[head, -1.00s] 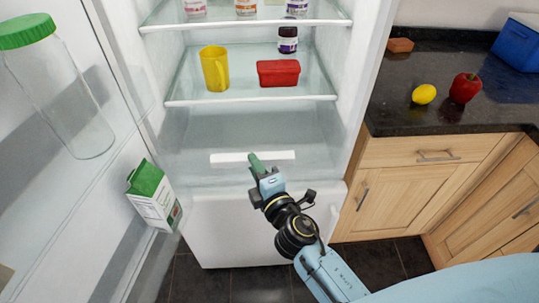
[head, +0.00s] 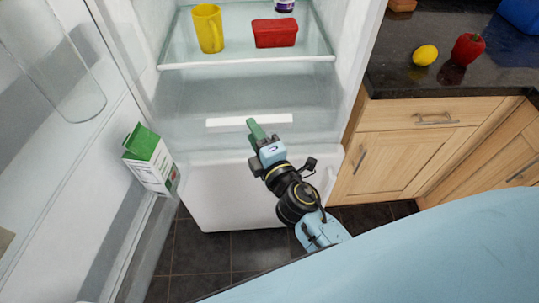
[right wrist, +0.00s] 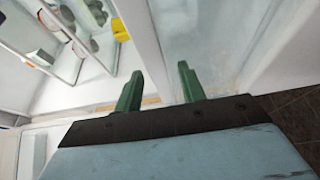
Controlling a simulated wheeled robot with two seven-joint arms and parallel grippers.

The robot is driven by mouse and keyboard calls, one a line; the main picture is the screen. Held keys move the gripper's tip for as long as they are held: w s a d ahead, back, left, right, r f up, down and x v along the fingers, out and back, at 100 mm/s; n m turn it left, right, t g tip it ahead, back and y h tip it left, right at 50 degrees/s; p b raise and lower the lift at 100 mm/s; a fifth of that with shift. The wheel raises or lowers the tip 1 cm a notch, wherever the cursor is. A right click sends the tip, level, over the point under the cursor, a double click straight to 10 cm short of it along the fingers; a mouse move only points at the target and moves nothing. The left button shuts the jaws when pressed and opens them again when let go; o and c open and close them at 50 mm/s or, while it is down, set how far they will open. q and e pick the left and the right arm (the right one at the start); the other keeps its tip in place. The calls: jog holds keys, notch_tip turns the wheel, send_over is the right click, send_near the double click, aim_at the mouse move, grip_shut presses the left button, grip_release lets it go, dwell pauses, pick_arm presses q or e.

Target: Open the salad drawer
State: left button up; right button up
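The salad drawer (head: 195,138) is the clear, frosted box at the bottom of the open fridge. It looks closed. A white handle strip (head: 225,124) runs across its front. My right gripper (head: 254,124) has green fingers and reaches up to the strip, overlapping its middle in the head view. In the right wrist view the two green fingers (right wrist: 151,60) stand apart, with pale surfaces beyond the gap. I cannot tell whether they touch the strip or straddle it. My left gripper is not in view.
A yellow mug (head: 208,30) and a red container (head: 275,33) stand on the glass shelf above. Wooden cabinets (head: 385,160) stand right of the fridge.

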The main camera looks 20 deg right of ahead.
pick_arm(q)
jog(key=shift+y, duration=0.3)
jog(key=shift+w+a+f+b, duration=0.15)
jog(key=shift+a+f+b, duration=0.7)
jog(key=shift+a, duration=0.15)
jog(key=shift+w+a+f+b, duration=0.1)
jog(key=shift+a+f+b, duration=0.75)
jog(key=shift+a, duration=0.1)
pick_arm(e)
jog(key=s, duration=1.2)
jog(key=shift+d, duration=0.45)
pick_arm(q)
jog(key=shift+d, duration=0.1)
